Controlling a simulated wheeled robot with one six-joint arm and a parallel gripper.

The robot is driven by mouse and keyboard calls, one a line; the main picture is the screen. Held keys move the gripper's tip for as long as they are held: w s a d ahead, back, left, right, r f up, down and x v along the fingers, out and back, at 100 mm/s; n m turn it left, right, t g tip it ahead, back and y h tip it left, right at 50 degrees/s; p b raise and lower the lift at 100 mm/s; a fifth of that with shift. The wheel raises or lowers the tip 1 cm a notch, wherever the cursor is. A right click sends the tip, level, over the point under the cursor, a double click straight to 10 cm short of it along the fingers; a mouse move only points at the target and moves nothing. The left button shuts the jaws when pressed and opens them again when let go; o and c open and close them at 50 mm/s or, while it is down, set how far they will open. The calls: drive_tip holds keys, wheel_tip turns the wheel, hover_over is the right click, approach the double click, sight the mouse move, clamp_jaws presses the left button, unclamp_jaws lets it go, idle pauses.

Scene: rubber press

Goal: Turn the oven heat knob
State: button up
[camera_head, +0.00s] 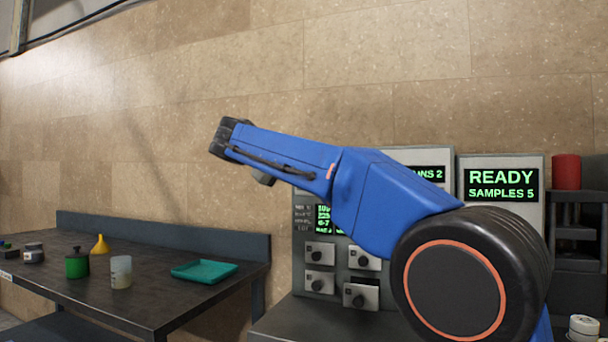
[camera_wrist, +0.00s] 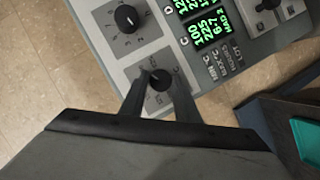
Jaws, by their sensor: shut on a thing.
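In the wrist view, my gripper (camera_wrist: 157,80) has its two dark fingers on either side of a small black knob (camera_wrist: 156,82), closed on it. The knob sits on a light grey plate of the control panel, beside a green-lit display (camera_wrist: 203,28). I cannot read a label that names it as the oven heat knob. A second black knob (camera_wrist: 127,18) with a white pointer sits on the plate above. In the head view, my blue arm reaches left across the front of the control panel (camera_head: 303,238). My fingers and the held knob are hidden there.
Several other knobs, one at lower left (camera_head: 318,285), show below the arm. A READY screen (camera_head: 501,184) stands at right near a red cylinder (camera_head: 566,171). A dark table (camera_head: 150,300) at left bears a teal tray (camera_head: 204,271), a green pot (camera_head: 77,266) and a beaker (camera_head: 121,272).

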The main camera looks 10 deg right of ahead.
drive_tip(key=o, duration=1)
drive_tip(key=shift+f, duration=0.1)
drive_tip(key=shift+o, duration=0.2)
drive_tip(key=v, duration=1.7)
drive_tip(key=shift+a, duration=0.2)
